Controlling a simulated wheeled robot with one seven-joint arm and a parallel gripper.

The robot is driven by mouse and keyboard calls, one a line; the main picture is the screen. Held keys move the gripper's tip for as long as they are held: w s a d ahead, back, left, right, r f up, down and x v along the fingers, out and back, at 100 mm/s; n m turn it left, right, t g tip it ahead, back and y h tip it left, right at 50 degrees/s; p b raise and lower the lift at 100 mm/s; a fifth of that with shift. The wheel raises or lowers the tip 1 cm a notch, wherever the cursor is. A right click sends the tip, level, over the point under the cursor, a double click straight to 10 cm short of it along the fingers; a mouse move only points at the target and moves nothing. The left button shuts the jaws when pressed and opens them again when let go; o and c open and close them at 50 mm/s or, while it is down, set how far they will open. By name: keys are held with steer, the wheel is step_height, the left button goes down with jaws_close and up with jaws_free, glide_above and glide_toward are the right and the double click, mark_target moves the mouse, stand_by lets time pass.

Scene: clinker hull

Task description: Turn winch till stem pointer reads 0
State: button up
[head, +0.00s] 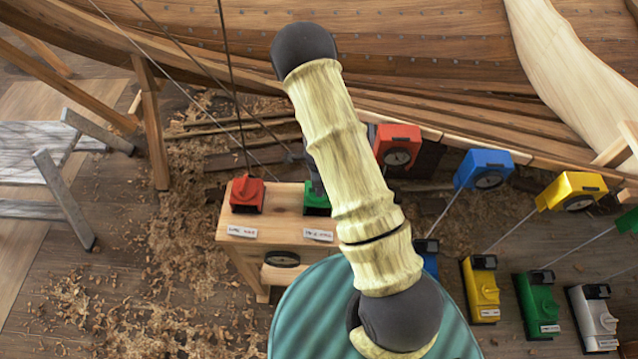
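A red winch box (247,194) and a green winch box (316,204) stand on a wooden bench (262,215), each with a white label in front, too blurred to read. My pale jointed arm (340,160) crosses the middle and covers the bench's right part. A narrow dark grey part, apparently my gripper (314,180), shows beside the arm just above the green box. Its fingers are hidden, and I cannot tell whether it touches the box. Red (397,147), blue (485,169) and yellow (572,191) dial housings line the hull's edge. No stem pointer reading is legible.
Yellow (481,290), green (538,305) and white (594,318) boxes stand on the floor at right, with a partly hidden blue one (429,257). Thin lines run up towards the housings. A grey trestle (65,180) is at left. Shavings cover the floor left of the bench.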

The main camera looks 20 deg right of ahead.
step_height(320, 180, up, 17)
steer(key=b, duration=0.1)
steer(key=shift+r, duration=0.2)
stand_by(0.5)
stand_by(0.4)
steer(key=s+r+n+t, duration=0.1)
steer(key=s+r+n, duration=0.3)
steer(key=s+n, duration=0.3)
steer(key=s+r+n+t, duration=0.1)
steer(key=s+r+n, duration=0.4)
steer(key=n, duration=0.8)
steer(key=shift+s+t, duration=0.3)
steer(key=shift+s, duration=0.95)
steer(key=shift+a+r, duration=0.1)
